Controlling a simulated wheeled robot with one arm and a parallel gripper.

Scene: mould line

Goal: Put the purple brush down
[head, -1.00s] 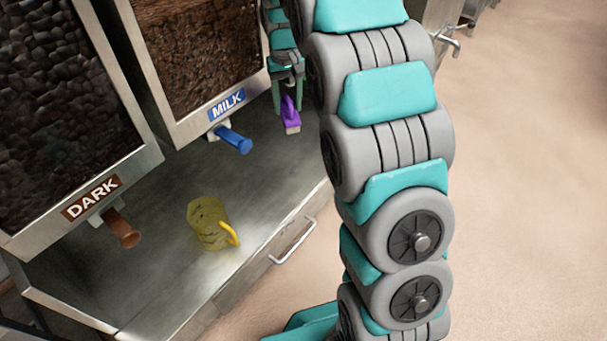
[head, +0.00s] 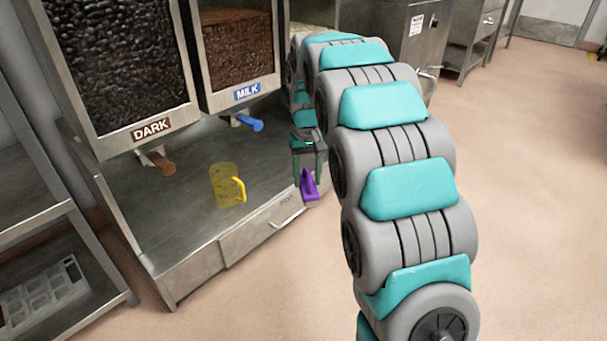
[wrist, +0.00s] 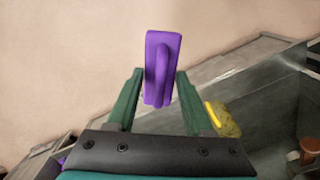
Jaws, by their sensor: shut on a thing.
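The purple brush (head: 309,187) hangs from my gripper (head: 308,165) in the head view, in front of the right part of the steel counter's front edge. In the wrist view the brush (wrist: 163,62) sits between the tips of my two green fingers (wrist: 160,78), with its ridged handle side facing the camera. My gripper is shut on it. Behind it in the wrist view are the pinkish floor and a counter edge. The brush looks clear of any surface, but its height is hard to tell.
A yellow see-through jug (head: 224,186) stands on the steel counter (head: 190,228) below the DARK (head: 152,130) and MILK (head: 247,92) dispensers. The brown tap (head: 159,161) and blue tap (head: 248,123) stick out. A shelf rack with a mould (head: 45,290) is at left. Floor to the right is open.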

